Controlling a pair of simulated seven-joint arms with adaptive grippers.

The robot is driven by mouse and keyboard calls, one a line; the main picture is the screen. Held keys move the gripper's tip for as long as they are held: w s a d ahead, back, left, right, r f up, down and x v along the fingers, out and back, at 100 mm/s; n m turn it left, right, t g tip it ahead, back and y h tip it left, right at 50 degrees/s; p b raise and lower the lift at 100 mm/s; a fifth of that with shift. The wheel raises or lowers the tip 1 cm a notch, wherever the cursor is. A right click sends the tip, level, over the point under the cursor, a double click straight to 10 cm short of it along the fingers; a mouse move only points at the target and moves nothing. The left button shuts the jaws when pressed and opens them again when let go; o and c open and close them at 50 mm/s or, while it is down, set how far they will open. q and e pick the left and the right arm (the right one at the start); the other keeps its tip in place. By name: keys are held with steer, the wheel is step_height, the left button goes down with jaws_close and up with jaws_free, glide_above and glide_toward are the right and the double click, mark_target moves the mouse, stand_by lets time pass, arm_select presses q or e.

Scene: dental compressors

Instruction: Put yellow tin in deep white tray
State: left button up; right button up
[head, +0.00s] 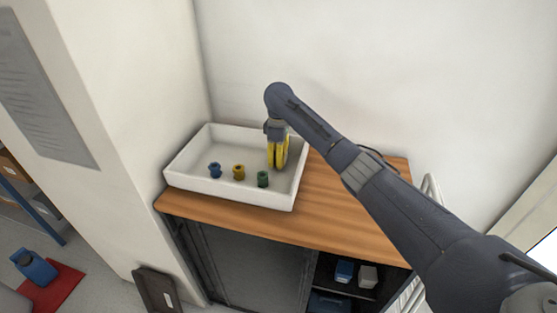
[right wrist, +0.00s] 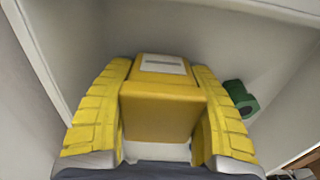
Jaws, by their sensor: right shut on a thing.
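The deep white tray (head: 190,194) sits on the wooden top of a cabinet, against the wall. My right gripper (head: 278,166) points down inside the tray's right part, its yellow fingers low over the floor. In the right wrist view, the right gripper (right wrist: 160,115) is shut on the yellow tin (right wrist: 160,110), a boxy tin with a pale label on one end. In the head view the tin cannot be told apart from the yellow fingers. I cannot tell whether the tin touches the tray floor. My left gripper is not in view.
A blue spool-like part (head: 215,170), a dark yellow one (head: 239,172) and a green one (head: 263,179) stand in the tray's front part. The green part also shows beside the right finger in the right wrist view (right wrist: 240,100). The wooden top (head: 345,215) right of the tray is clear.

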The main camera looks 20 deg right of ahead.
steer(key=shift+f, duration=0.45)
steer(key=shift+f, duration=0.1)
steer(key=o, duration=1.4)
steer(key=shift+c, duration=0.2)
step_height(320, 180, up, 12)
steer(key=shift+r, duration=0.1)
